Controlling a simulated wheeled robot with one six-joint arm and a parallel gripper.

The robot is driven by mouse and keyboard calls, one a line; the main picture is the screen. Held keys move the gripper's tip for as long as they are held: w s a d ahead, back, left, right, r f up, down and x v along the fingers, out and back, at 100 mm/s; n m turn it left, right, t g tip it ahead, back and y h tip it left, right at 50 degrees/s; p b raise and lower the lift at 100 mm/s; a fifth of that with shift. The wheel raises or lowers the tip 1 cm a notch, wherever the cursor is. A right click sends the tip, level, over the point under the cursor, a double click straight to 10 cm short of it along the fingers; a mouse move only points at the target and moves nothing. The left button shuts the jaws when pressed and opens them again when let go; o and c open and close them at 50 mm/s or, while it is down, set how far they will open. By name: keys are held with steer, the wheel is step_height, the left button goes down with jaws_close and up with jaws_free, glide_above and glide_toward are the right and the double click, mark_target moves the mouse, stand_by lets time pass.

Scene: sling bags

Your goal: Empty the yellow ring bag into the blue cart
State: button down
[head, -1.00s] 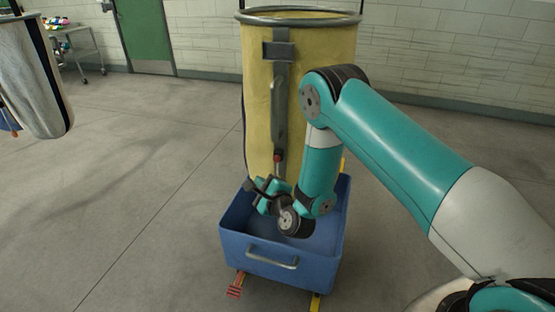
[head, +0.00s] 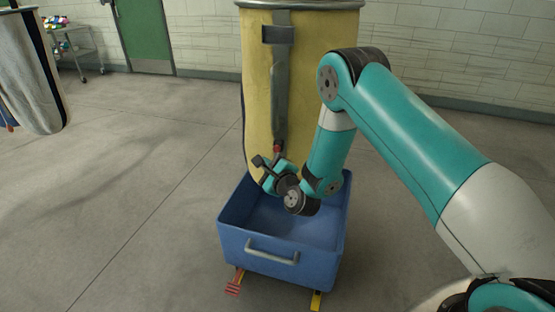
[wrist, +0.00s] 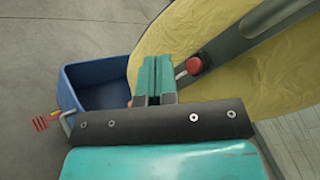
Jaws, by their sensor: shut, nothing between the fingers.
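The yellow ring bag (head: 257,95) hangs upright from a metal ring in the head view, with a grey vertical bar (head: 281,85) on its front. A red knob (head: 278,149) sits at the bar's lower end and also shows in the wrist view (wrist: 194,65). The blue cart (head: 268,249) stands under and in front of the bag, and its visible floor is bare. My gripper (head: 267,176) is at the bag's lower front, above the cart's back part. In the wrist view its fingers (wrist: 155,80) are together and empty, just left of the red knob. The bag's bottom is partly hidden.
A grey-white bag (head: 30,75) hangs at the far left. A metal trolley (head: 75,45) with colourful items stands by the green door (head: 144,35). The floor to the left is clear.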

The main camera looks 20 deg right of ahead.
mark_target(277, 149)
steer(key=w+d+b, duration=0.1)
steer(key=b, duration=0.1)
steer(key=w+d+b, duration=0.1)
steer(key=w+b, duration=0.1)
steer(key=b, duration=0.1)
steer(key=shift+d+f, duration=0.1)
steer(key=shift+d, duration=0.15)
steer(key=shift+w, duration=0.1)
stand_by(1.8)
steer(key=shift+w+d, duration=0.15)
steer(key=shift+w, duration=0.15)
